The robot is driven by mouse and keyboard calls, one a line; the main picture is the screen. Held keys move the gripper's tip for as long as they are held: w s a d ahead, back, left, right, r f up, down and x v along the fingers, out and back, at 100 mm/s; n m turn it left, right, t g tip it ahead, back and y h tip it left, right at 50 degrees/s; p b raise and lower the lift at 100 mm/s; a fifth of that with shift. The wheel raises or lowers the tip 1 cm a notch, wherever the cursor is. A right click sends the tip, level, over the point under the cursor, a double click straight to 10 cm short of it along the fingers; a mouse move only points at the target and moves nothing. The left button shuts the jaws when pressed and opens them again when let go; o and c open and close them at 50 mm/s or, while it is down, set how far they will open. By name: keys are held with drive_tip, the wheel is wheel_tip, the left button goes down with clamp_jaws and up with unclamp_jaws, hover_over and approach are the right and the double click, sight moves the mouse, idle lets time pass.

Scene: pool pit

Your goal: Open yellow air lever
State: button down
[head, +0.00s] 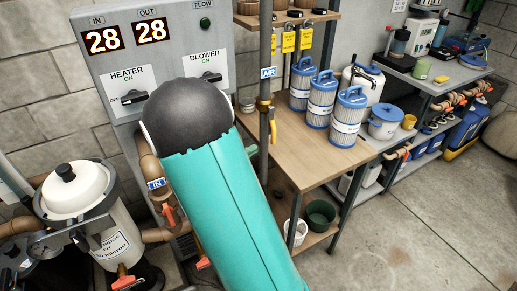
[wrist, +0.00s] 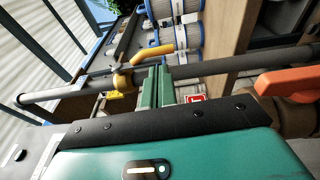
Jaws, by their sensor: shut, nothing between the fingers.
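The yellow air lever (head: 273,131) hangs down beside a thin grey vertical pipe (head: 264,60) that carries a blue AIR tag (head: 268,72). In the wrist view, which is turned on its side, the yellow lever (wrist: 153,52) runs roughly along the pipe from a brass valve body (wrist: 122,80). My gripper (wrist: 158,82) shows there as two green fingers, shut together with nothing between them. The fingertips overlap the pipe just right of the valve, near the lever's free end. I cannot tell whether they touch. In the head view my teal arm hides the gripper.
A grey control panel (head: 118,55) with heater and blower knobs is behind my arm. An orange handle (wrist: 287,84) is at the right in the wrist view. Blue-topped filter cartridges (head: 322,97) stand on the wooden bench (head: 280,150). Concrete floor (head: 420,220) is open at right.

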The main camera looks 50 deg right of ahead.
drive_tip(key=a, duration=0.7)
drive_tip(key=shift+w+a, duration=0.35)
drive_tip(key=shift+w, duration=0.1)
drive_tip(key=s+a+r+m+y, duration=0.1)
drive_tip(key=s+a+r+y, duration=0.2)
drive_tip(key=s+a+y, duration=0.6)
drive_tip(key=s+a+r+n+t+y, duration=0.2)
drive_tip(key=s+a+r+t+y, duration=0.2)
drive_tip(key=a+r+t+y, duration=0.3)
drive_tip(key=a+y, duration=0.2)
drive_tip(key=a, duration=0.2)
drive_tip(key=shift+a+r+y, duration=0.25)
drive_tip(key=shift+a+y, duration=0.05)
drive_tip(key=shift+a, duration=0.05)
